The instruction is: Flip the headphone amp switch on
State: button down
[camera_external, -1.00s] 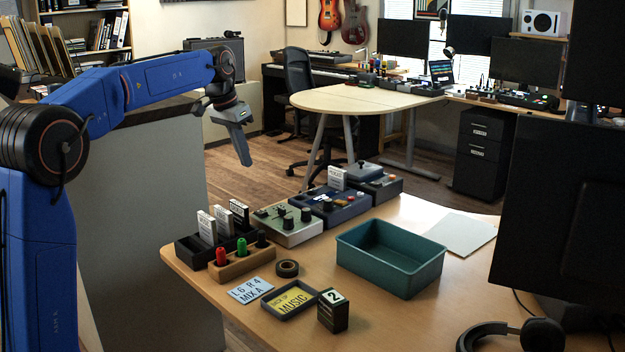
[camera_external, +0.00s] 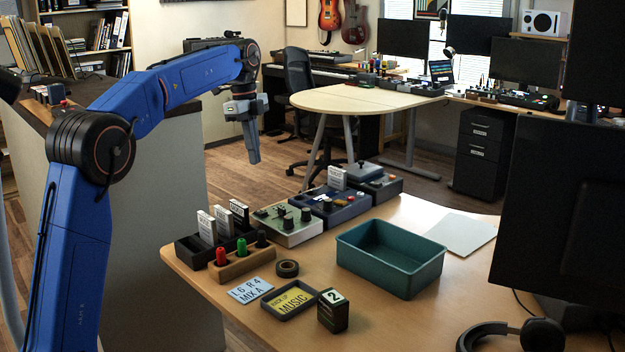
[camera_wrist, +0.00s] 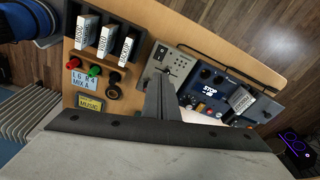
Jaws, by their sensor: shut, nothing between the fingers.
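My gripper (camera_external: 254,158) is shut and empty. It points down in the air behind the desk's left corner, apart from the devices. In the wrist view its fingers (camera_wrist: 160,92) overlap the lower part of a pale grey-green unit with dark knobs (camera_external: 287,225); that unit also shows in the wrist view (camera_wrist: 176,60). Beside it is a blue unit (camera_external: 340,209) with a "STOP" display and a white card; it also shows in the wrist view (camera_wrist: 235,82).
A dark rack of upright cards (camera_external: 192,248) and a wooden holder with red and green pieces (camera_external: 240,265) stand left of the units. A teal bin (camera_external: 385,270), tape roll (camera_external: 287,268), signs and headphones (camera_external: 510,335) are also on the desk. Space above the units is clear.

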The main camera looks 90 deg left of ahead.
aim_at(260, 211)
jog(key=m, duration=0.3)
jog(key=shift+w+a+h, duration=0.1)
jog(key=shift+w+h, duration=0.1)
jog(key=shift+h, duration=0.1)
jog(key=f, duration=0.9)
jog(key=w+d+f, duration=0.1)
jog(key=f, duration=0.4)
jog(key=shift+w+d, duration=0.1)
jog(key=shift+d+f, duration=0.1)
jog(key=shift+f, duration=0.1)
dwell(0.4)
jog(key=shift+s+a+r, duration=0.1)
jog(key=shift+s+a, duration=0.4)
jog(key=shift+a, duration=0.15)
